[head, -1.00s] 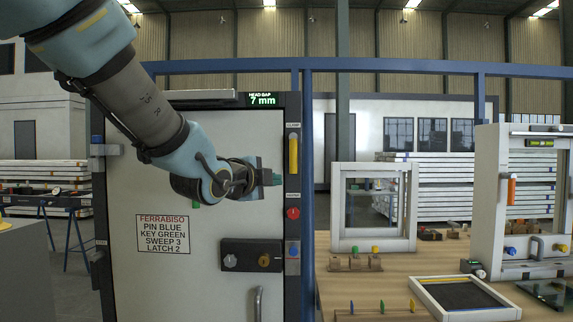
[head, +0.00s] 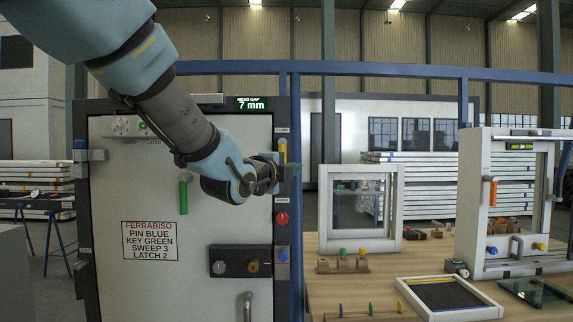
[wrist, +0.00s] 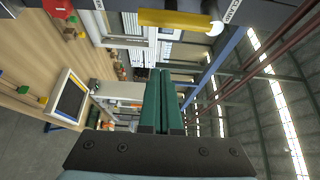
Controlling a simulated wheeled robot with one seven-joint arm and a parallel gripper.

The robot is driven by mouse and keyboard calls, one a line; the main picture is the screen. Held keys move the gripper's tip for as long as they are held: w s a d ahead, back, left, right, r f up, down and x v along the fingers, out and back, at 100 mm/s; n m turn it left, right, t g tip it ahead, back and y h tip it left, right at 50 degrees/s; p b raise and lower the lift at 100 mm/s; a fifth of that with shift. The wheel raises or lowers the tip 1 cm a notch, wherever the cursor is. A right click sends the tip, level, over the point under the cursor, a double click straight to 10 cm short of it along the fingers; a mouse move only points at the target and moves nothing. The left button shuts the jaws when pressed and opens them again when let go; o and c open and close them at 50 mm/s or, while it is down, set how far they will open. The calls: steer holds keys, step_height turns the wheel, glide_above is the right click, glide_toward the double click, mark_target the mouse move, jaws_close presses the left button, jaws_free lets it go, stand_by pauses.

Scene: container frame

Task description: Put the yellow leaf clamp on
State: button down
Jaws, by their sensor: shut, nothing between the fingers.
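The yellow leaf clamp (head: 283,152) is an upright yellow bar on the right jamb of the door frame, under a small label. Its lower part is partly hidden by my gripper in the head view. In the wrist view the clamp (wrist: 175,20) lies as a yellow bar across the top, with a pale round end at its right. My gripper (head: 292,171) is in front of the jamb at about the clamp's lower end. In the wrist view its green fingers (wrist: 160,72) are together and empty, with the clamp beyond their tips; I see no contact.
The white door leaf (head: 150,175) carries a green handle (head: 184,195), a sign (head: 150,241) and a dark lock plate (head: 240,261). A red knob (head: 282,218) and a blue knob (head: 282,255) sit below the clamp. A wooden bench (head: 350,285) with window frames stands right.

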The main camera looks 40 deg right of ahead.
steer(key=shift+w+d+p, duration=0.35)
steer(key=shift+w+p, duration=0.3)
steer(key=shift+w, duration=0.15)
steer(key=shift+w+d+p, duration=0.35)
steer(key=shift+w+p, duration=0.25)
steer(key=shift+w, duration=0.2)
steer(key=shift+w+d+p, duration=0.35)
steer(key=shift+w+p, duration=0.3)
steer(key=shift+w, duration=0.15)
